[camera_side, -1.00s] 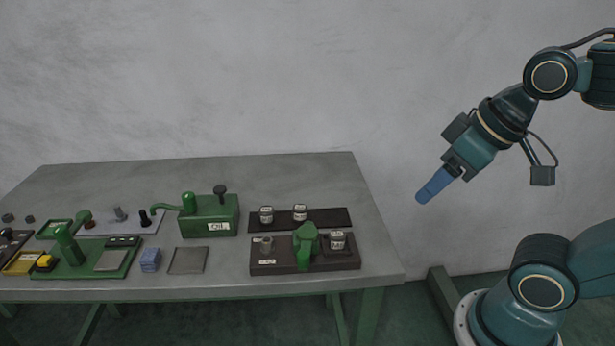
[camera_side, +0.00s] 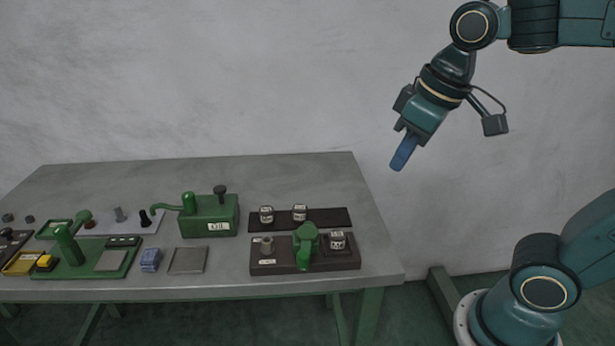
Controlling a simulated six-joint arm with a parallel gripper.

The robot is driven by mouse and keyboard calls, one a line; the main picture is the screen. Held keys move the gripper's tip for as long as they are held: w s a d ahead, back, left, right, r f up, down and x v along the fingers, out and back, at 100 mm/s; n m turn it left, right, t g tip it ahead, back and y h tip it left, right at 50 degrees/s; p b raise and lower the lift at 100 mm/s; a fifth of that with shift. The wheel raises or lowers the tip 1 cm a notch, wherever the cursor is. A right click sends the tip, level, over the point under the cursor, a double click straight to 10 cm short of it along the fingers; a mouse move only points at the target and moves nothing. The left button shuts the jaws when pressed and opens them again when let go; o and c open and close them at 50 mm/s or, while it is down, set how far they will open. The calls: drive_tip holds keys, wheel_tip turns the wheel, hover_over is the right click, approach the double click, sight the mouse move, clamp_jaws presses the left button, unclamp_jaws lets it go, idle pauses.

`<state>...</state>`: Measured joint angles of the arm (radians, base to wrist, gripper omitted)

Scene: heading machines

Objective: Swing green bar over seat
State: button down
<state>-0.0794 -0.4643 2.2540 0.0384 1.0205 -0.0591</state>
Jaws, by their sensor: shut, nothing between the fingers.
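A green bar (camera_side: 305,247) stands on a dark base block (camera_side: 285,268) at the front right of the table. Which spot is the seat I cannot tell for sure; a dark square area lies under the right piece. My gripper (camera_side: 403,153), with blue fingers, is shut and empty. It hangs in the air above and right of the table, well apart from the bar, tilted down to the left.
A dark tray (camera_side: 325,218) with two labelled pieces (camera_side: 267,215) (camera_side: 299,212) lies behind the base. A green oil box (camera_side: 212,216) with a spout, a grey plate (camera_side: 187,261), blue blocks (camera_side: 150,260) and a green press (camera_side: 75,262) stand to the left. The air above the table is clear.

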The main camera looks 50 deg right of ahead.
drive_tip(key=w+a+n+g, duration=0.25)
drive_tip(key=w+a, duration=0.25)
drive_tip(key=w, duration=0.7)
drive_tip(key=w+a+f+n+g+h, duration=0.1)
drive_tip(key=w+a+f+g, duration=0.2)
drive_tip(key=w+a+f, duration=0.5)
drive_tip(key=shift+w+a+f+g, duration=0.35)
drive_tip(key=shift+f, duration=0.1)
drive_tip(key=shift+f+n, duration=0.1)
drive_tip(key=shift+n, duration=0.15)
drive_tip(key=s+d+f, duration=0.2)
drive_tip(key=s+f, duration=0.3)
drive_tip(key=f, duration=0.5)
drive_tip(key=shift+s+d, duration=0.35)
drive_tip(key=shift+d, duration=0.05)
drive_tip(key=shift+f, duration=0.1)
